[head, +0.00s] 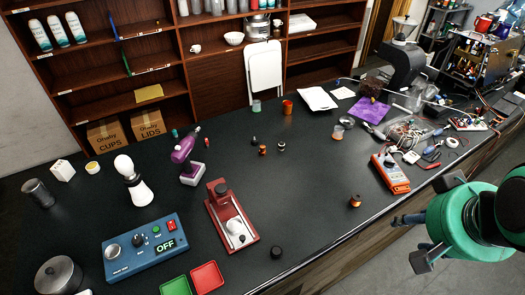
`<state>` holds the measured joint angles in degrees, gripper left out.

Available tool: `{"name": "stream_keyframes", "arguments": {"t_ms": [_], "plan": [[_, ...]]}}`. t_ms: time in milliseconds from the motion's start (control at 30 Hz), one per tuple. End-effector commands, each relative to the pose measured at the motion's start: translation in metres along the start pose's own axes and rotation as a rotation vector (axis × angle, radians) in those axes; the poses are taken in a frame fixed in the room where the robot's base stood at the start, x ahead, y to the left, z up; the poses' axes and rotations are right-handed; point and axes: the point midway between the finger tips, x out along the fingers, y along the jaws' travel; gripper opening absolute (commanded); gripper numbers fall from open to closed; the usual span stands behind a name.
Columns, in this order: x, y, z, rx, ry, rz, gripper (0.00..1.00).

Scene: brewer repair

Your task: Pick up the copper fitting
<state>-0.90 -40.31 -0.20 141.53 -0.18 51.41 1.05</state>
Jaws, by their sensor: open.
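A small copper-coloured ringed piece with a dark top (355,201) stands on the black counter near its front edge, right of centre. A taller copper-orange cylinder (287,107) stands further back. I cannot tell for sure which is the copper fitting. My gripper (437,221), on a green and black arm end, is at the right, over the floor beyond the counter edge. It is open, holds nothing visible, and is apart from all these pieces.
An orange multimeter (391,174) lies right of the near copper piece. Boards and wires (408,132) crowd the right. A red stand (231,215), purple drill (187,157) and blue control box (145,247) occupy the left. The counter around the near copper piece is clear.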

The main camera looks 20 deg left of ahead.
Motion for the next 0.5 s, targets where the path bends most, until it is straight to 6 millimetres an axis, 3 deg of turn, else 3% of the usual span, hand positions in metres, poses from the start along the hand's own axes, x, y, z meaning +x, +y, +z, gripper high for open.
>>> {"name": "stream_keyframes", "arguments": {"t_ms": [500], "plan": [[0.005, -0.036, -0.117, 0.014, -0.062, -0.021, 0.48]]}}
